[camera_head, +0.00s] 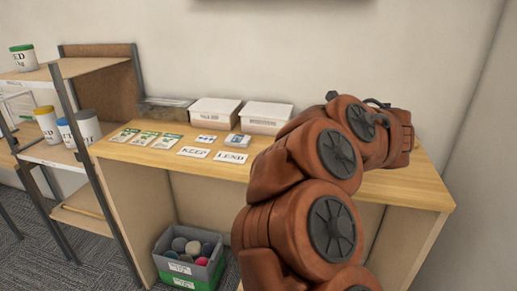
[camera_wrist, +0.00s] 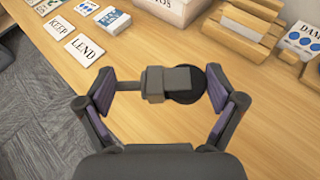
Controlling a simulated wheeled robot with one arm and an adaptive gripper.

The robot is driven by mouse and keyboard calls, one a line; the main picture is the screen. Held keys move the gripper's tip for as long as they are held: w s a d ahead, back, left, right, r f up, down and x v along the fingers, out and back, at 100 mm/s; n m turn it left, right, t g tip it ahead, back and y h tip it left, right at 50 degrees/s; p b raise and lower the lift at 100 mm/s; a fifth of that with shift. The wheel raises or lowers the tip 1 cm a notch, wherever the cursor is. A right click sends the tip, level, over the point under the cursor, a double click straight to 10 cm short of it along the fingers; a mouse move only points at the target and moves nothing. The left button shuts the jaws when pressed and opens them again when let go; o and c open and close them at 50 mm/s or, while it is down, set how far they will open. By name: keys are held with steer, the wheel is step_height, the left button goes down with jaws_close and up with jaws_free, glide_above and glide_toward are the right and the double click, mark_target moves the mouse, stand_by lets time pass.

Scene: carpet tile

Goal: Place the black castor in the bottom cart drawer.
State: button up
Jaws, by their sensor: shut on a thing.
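The black castor (camera_wrist: 183,84), a dark round wheel with a grey block-shaped mount, is in the wrist view between the two purple-padded fingers of my gripper (camera_wrist: 162,88). The fingers are shut on it, one at each end, and it is held over the wooden bench top (camera_wrist: 170,45). In the head view my orange arm covers the right part of the bench, and the castor cannot be made out there. No cart drawer can be made out in either view.
The bench (camera_head: 400,187) holds white lidded boxes (camera_head: 214,112), seed-like packets (camera_head: 146,136) and KEEP and LEND cards (camera_head: 230,157). A grey-green crate (camera_head: 207,272) of balls sits below. Shelves with tubs (camera_head: 88,128) stand left. A wooden rack (camera_wrist: 238,28) is near my gripper.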

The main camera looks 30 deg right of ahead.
steer(key=shift+n+y, duration=0.4)
steer(key=s+f+b, duration=0.1)
steer(key=s, duration=0.1)
steer(key=s+d+f, duration=0.1)
steer(key=s, duration=0.2)
steer(key=s+d+f+b, duration=0.1)
steer(key=s, duration=0.1)
steer(key=shift+s+f+b, duration=0.25)
steer(key=shift+f+b, duration=0.05)
steer(key=shift+b, duration=0.05)
steer(key=w+d, duration=0.1)
steer(key=w, duration=0.4)
steer(key=w+d+f+p, duration=0.1)
steer(key=w+d, duration=0.1)
steer(key=w, duration=0.3)
steer(key=w+d, duration=0.1)
steer(key=w, duration=0.4)
steer(key=shift+d+f, duration=0.2)
steer(key=shift+d, duration=0.05)
steer(key=shift+f, duration=1.75)
steer(key=shift+f, duration=0.2)
steer(key=o, duration=1)
steer(key=shift+r, duration=0.15)
